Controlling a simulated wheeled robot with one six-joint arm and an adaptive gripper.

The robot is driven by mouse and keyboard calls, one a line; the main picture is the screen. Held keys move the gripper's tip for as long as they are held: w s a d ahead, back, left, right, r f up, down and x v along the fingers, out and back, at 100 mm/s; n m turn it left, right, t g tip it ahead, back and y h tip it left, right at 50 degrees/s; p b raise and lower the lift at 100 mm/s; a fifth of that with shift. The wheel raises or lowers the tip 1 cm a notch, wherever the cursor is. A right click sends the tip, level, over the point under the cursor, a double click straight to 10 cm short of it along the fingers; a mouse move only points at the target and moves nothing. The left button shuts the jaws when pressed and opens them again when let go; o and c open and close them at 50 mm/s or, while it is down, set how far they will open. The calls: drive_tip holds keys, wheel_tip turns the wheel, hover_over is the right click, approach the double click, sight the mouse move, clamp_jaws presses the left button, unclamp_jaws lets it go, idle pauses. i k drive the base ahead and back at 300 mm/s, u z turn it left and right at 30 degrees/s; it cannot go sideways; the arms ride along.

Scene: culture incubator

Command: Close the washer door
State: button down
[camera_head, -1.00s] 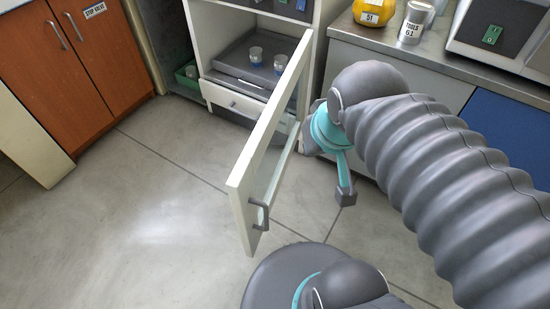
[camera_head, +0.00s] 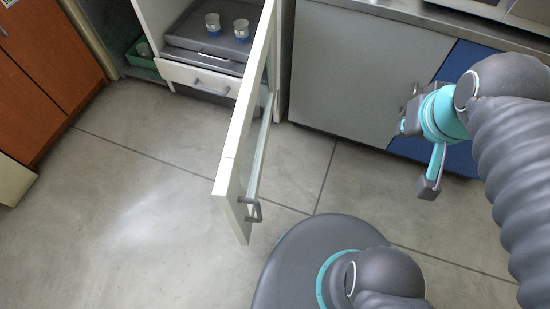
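The washer door (camera_head: 238,150), white-framed with a glass pane, stands wide open, hinged at the right side of the white cabinet (camera_head: 150,20) and swung out toward me. Its grey bar handle (camera_head: 252,210) is near the free end, on the right-hand face. My gripper (camera_head: 408,112) is to the right of the door, well apart from it, in front of the grey and blue cabinet fronts. Its fingers are small and partly hidden by the wrist, so I cannot tell whether they are open.
Inside the cabinet a grey tray (camera_head: 187,42) bears two small cups (camera_head: 212,22), above a white drawer (camera_head: 195,78). A green bin (camera_head: 140,55) is at the left. Orange cabinets (camera_head: 40,80) stand far left. The floor (camera_head: 140,190) left of the door is clear.

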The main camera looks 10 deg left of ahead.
sight(236, 186)
drive_tip(key=z, duration=0.1)
drive_tip(key=k, duration=1.05)
drive_tip(key=u, duration=1.5)
